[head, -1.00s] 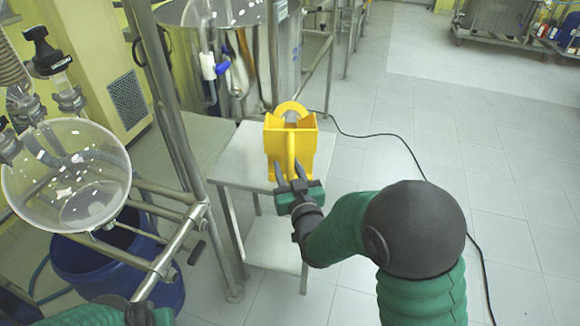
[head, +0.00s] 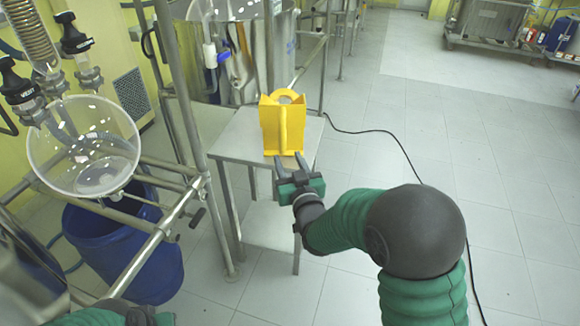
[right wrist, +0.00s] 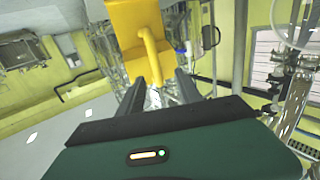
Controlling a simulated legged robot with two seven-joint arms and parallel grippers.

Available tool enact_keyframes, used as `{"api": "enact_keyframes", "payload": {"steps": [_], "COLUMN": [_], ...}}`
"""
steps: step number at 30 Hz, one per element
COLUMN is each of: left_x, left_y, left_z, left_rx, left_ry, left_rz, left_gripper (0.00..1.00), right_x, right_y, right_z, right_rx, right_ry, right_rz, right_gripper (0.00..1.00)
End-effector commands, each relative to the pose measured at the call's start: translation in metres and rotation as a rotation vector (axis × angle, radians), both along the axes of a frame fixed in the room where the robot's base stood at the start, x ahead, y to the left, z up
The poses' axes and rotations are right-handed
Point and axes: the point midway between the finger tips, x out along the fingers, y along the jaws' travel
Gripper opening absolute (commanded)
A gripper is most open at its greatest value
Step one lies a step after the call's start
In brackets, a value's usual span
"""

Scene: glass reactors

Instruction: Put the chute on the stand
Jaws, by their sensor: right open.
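The yellow chute (head: 270,125) stands upright on the top of the small metal stand (head: 235,140). Its ring shows at the top and its bar-like handle faces my right gripper. My right gripper (head: 290,157) is open and empty, just in front of the chute at the stand's near edge. In the right wrist view the chute (right wrist: 130,30) is ahead of the open fingers (right wrist: 160,80), with its handle between them in line of sight and apparently clear of the tips. Of my left arm only a part shows at the bottom left, with no fingers visible.
A glass vessel (head: 82,150) on a metal pipe frame (head: 165,215) and a blue drum (head: 125,250) stand at the left. A large steel vessel (head: 262,60) is behind the stand.

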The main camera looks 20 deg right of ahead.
Motion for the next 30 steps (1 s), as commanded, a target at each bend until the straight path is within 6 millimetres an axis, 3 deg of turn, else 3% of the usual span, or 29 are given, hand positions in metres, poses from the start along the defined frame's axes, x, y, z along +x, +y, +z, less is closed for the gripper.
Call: {"api": "enact_keyframes", "payload": {"steps": [8, 11, 14, 18, 22, 25, 30], "left_x": [0.001, 0.001, 0.001, 0.0, 0.0, 0.0, 0.001], "left_y": [0.0, 0.0, 0.0, 0.0, 0.0, 0.0, 0.0], "left_z": [0.0, 0.0, 0.0, -0.001, -0.001, -0.001, 0.0], "left_rx": [0.0, 0.0, 0.0, 0.0, 0.0, 0.0, 0.0], "left_ry": [-0.001, -0.001, -0.001, -0.001, -0.001, -0.001, -0.001], "left_rz": [-0.001, -0.001, -0.001, -0.001, -0.001, -0.001, -0.001], "left_gripper": [0.36, 0.36, 0.36, 0.36, 0.36, 0.36, 0.36], "right_x": [0.0, -0.019, -0.071, -0.182, -0.264, -0.289, -0.292], "right_y": [0.0, -0.004, -0.011, -0.024, -0.032, -0.034, -0.034], "right_z": [-0.004, -0.031, -0.078, -0.136, -0.158, -0.162, -0.163], "right_rx": [-0.001, 0.001, 0.005, 0.005, 0.003, 0.003, 0.002], "right_ry": [0.03, 0.197, 0.497, 0.945, 1.219, 1.302, 1.313], "right_rz": [0.001, 0.006, 0.013, 0.007, -0.004, -0.008, -0.008], "right_gripper": [0.41, 0.41, 0.41, 0.41, 0.41, 0.41, 0.41]}}
